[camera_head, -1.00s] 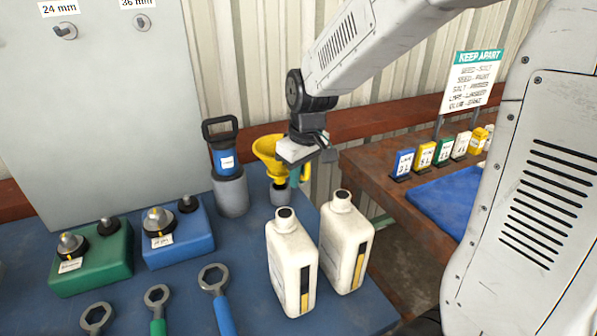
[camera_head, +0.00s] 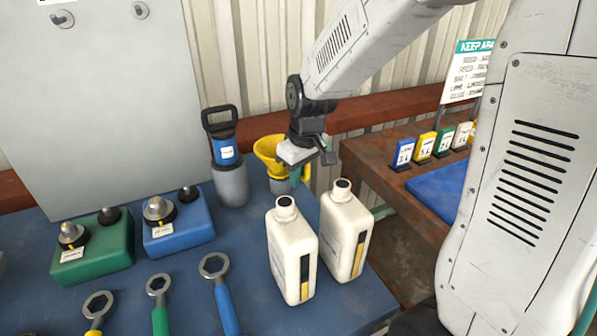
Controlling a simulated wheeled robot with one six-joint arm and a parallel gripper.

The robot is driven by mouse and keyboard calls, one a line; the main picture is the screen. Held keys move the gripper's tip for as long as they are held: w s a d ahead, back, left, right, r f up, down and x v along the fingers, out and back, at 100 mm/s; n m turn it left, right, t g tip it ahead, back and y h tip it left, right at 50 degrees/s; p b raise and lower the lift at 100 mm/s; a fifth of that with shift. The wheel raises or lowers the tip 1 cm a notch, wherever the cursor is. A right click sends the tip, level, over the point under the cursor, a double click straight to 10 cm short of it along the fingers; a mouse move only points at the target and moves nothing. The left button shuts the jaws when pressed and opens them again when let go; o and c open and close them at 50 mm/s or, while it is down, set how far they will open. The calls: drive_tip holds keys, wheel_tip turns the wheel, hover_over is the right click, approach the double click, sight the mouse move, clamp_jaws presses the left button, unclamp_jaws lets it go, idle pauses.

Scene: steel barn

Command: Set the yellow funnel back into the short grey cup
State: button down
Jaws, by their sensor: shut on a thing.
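The yellow funnel (camera_head: 267,150) is at the back of the blue bench, its wide mouth up and its lower part running down behind my gripper. My gripper (camera_head: 296,178) is shut on the funnel, at its right side; the contact is partly hidden by the gripper body. The short grey cup (camera_head: 280,189) is directly below the funnel and shows only as a small piece. The funnel's lower end is at or very near the cup's top; I cannot tell whether it is inside.
A blue-topped grey cylinder with a black handle (camera_head: 228,170) stands just left of the funnel. Two white bottles (camera_head: 292,255) (camera_head: 345,235) stand in front. Green (camera_head: 95,255) and blue (camera_head: 180,225) blocks and several wrenches lie left. A rusty table (camera_head: 385,165) is at right.

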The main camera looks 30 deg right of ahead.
drive_tip(key=shift+f, duration=0.6)
drive_tip(key=c, duration=1.4)
unclamp_jaws()
drive_tip(key=shift+s+d+r, duration=0.1)
drive_tip(key=shift+s+r, duration=0.1)
drive_tip(key=shift+r, duration=1.1)
drive_tip(key=shift+s+d+r, duration=0.1)
drive_tip(key=shift+s+r, duration=0.1)
drive_tip(key=shift+r, duration=1.05)
drive_tip(key=shift+s+r, duration=0.2)
drive_tip(key=shift+r, duration=1.1)
